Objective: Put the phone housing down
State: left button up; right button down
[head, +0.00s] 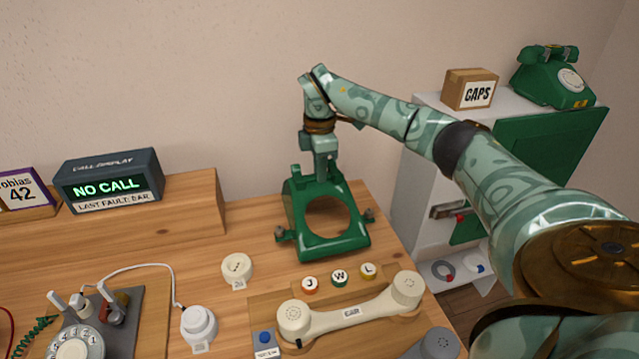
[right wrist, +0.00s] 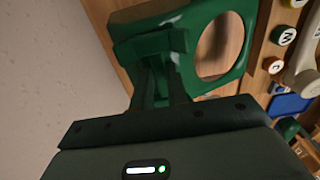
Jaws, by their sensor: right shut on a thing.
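The green phone housing (head: 296,216) is at the back right of the wooden table in the head view, with a large round opening in its front face. My right gripper (head: 319,172) points down at its top from above and is shut on it. In the right wrist view the gripper's fingers (right wrist: 160,88) close on the upper part of the housing (right wrist: 205,80). The housing appears upright, at or just above the table; I cannot tell whether its underside touches. My left gripper is not in view.
A cream handset (head: 350,313) lies on a wooden stand in front, with several lettered caps (head: 339,278) behind it. A round white part (head: 237,267) lies left of the housing. The call display box (head: 108,180) stands left. A white cabinet (head: 422,150) stands right.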

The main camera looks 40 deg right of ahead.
jog(key=f, duration=0.1)
jog(key=f+b, duration=0.2)
jog(key=shift+w+d+f, duration=0.1)
jog(key=shift+d+f, duration=0.25)
jog(key=shift+f, duration=0.05)
jog(key=c, duration=1.4)
grip_release()
jog(key=shift+f, duration=0.15)
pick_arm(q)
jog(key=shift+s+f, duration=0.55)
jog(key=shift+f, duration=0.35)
pick_arm(e)
jog(key=shift+o, duration=0.2)
pick_arm(q)
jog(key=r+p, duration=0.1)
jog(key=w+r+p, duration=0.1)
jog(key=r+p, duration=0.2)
jog(key=p, duration=0.1)
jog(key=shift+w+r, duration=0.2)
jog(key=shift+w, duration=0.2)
pick_arm(e)
notch_tip(320, 180, up, 12)
